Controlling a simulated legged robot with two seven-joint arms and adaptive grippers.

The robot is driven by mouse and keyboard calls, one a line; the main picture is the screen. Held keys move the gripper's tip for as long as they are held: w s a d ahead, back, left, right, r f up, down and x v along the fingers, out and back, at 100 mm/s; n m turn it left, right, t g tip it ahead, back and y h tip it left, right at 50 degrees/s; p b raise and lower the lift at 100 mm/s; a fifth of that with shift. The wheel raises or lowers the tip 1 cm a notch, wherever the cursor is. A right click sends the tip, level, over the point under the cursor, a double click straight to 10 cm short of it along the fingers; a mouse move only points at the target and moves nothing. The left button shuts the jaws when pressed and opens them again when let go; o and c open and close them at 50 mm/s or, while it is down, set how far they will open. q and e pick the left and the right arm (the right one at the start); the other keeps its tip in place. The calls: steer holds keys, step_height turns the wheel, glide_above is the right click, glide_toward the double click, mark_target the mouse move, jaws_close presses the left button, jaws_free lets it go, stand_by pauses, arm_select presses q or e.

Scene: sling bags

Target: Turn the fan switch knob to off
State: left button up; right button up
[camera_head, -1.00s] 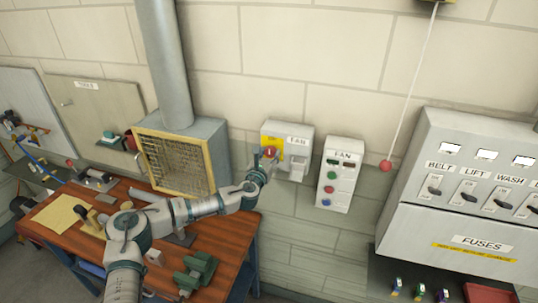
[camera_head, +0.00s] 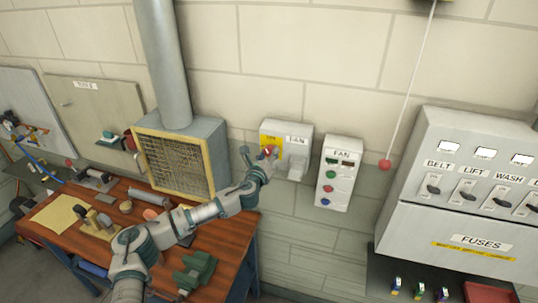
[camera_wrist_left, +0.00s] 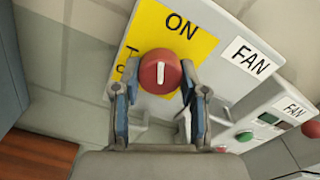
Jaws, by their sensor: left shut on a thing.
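The red fan switch knob (camera_wrist_left: 160,72) has a white line on its face and sits on a yellow plate (camera_wrist_left: 190,48) marked ON. The line runs nearly upright in the left wrist view; the lettering left of the knob is partly hidden. The knob (camera_head: 267,152) is on the left of the grey FAN switch box (camera_head: 298,130) on the wall. My left gripper (camera_head: 261,158) is at the knob, and its two fingers (camera_wrist_left: 160,94) are shut on it from both sides. My right gripper is not in view.
A FAN button box (camera_head: 340,172) with green, red and blue buttons hangs just right of the switch box. A caged duct unit (camera_head: 178,165) is at the left, above a wooden workbench (camera_head: 222,240). A red pull-cord ball (camera_head: 385,166) hangs near the fuse cabinet (camera_head: 460,240).

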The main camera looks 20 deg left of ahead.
arm_select(q)
steer(key=n, duration=1.1)
steer(key=shift+r, duration=0.1)
steer(key=shift+n, duration=0.9)
steer(key=o, duration=1.1)
steer(key=shift+o, duration=0.2)
steer(key=shift+w, duration=0.1)
steer(key=shift+a, duration=0.1)
steer(key=s, duration=1.2)
steer(key=shift+a+f, duration=0.2)
steer(key=shift+a, duration=0.1)
